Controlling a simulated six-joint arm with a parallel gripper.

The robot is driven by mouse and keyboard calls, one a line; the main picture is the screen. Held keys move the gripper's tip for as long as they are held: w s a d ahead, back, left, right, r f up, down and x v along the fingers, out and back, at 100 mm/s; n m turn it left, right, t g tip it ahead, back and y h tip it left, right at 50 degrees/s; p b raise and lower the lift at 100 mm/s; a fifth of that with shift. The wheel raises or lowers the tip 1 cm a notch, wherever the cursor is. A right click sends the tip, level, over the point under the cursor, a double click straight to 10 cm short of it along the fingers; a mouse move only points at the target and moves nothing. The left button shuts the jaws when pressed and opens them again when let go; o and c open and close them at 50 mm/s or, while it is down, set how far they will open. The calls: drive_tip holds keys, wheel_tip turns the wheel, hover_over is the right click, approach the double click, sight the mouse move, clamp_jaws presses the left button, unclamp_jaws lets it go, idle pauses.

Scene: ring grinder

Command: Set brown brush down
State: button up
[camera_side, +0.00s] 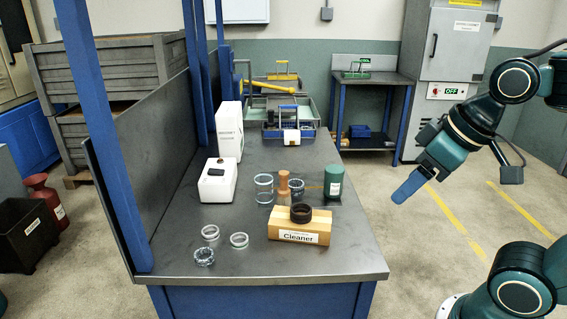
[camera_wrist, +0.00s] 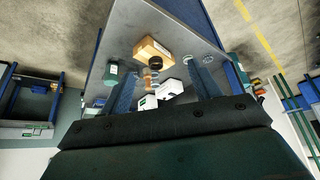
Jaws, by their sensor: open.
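The brown brush (camera_side: 284,187) appears to be the upright orange-brown piece on the grey bench, behind the wooden Cleaner block (camera_side: 300,225). Its lower part is partly hidden by the block and glassware. It shows small in the wrist view (camera_wrist: 146,83), near the glass pieces. A dark ring (camera_side: 301,213) sits on the block. My gripper (camera_side: 408,188) is in the air to the right of the bench, well apart from the brush. In the wrist view its two blue fingers (camera_wrist: 165,85) are spread, with nothing held between them.
A green container (camera_side: 334,181) stands right of the brush. Glass beakers (camera_side: 264,188) and a white device (camera_side: 218,181) stand left of it. Several rings (camera_side: 239,240) lie near the bench's front. The bench's front right corner (camera_side: 360,262) is bare.

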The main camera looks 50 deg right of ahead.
drive_tip(key=w+d+r+n+g+y, duration=0.1)
drive_tip(key=w+d+n, duration=0.15)
drive_tip(key=w, duration=0.85)
drive_tip(key=w+d+r+n+g+y, duration=0.1)
drive_tip(key=w+n, duration=0.2)
drive_tip(key=w, duration=0.8)
drive_tip(key=w+d+f+n+y, duration=0.1)
drive_tip(key=w+d+f+n, duration=0.4)
drive_tip(key=w+d+f, duration=0.5)
drive_tip(key=w+f, duration=0.2)
drive_tip(key=w, duration=0.1)
drive_tip(key=shift+w+d+f+g+y, duration=0.15)
drive_tip(key=shift+w+d+g+y, duration=0.2)
drive_tip(key=shift+w+g+y, duration=0.05)
drive_tip(key=shift+f, duration=0.1)
hover_over(289, 189)
drive_tip(key=f, duration=0.7)
drive_tip(key=shift+s+f, duration=0.1)
drive_tip(key=shift+s, duration=0.1)
drive_tip(key=shift+f, duration=0.3)
drive_tip(key=shift+w, duration=0.1)
